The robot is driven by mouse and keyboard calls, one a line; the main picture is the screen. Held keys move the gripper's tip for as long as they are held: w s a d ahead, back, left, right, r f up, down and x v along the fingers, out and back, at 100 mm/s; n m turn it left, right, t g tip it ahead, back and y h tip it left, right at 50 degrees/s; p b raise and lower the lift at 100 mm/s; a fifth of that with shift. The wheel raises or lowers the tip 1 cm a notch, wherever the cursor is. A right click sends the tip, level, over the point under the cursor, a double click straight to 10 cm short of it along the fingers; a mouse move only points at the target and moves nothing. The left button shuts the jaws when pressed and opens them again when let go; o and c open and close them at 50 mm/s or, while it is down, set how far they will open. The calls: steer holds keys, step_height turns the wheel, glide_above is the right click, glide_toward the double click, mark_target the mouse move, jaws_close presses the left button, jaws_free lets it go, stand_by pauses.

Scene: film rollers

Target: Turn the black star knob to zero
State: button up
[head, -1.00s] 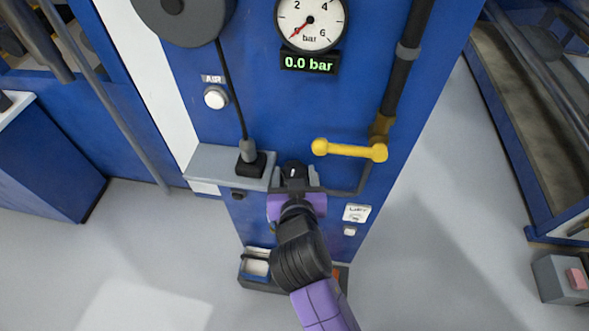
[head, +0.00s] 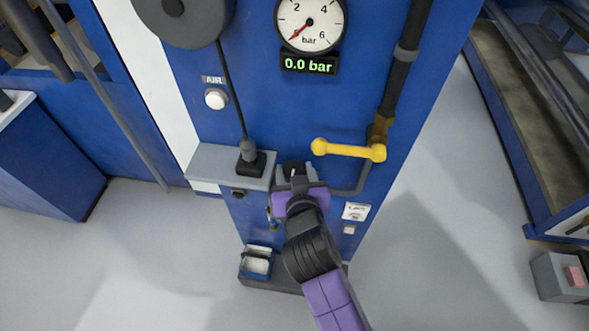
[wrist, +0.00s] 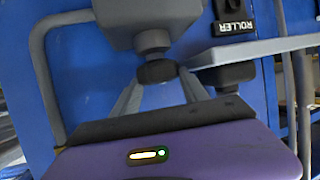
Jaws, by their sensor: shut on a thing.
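The black star knob (wrist: 157,71) sits at the end of a grey regulator body (wrist: 150,15) in the wrist view. My gripper (wrist: 158,88) has its two grey fingers on either side of the knob and is shut on it. In the head view my gripper (head: 296,178) is at the blue panel's front, right of the grey shelf. The knob (head: 293,167) shows there only as a small dark shape between the fingers. The round gauge (head: 310,22) has its red needle at the low end, and the display (head: 308,64) reads 0.0 bar.
A yellow lever (head: 348,150) stands out just right of and above my gripper. The grey shelf (head: 208,165) with a black switch (head: 250,163) is close on the left. A white AIR button (head: 215,98) is higher up. Open floor lies on both sides.

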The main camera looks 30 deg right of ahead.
steer(key=shift+n+y, duration=0.3)
steer(key=o, duration=1.1)
steer(key=shift+s, duration=0.15)
steer(key=b+v, duration=0.1)
steer(key=v, duration=0.6)
steer(key=shift+s, duration=0.3)
steer(key=shift+a+r, duration=0.1)
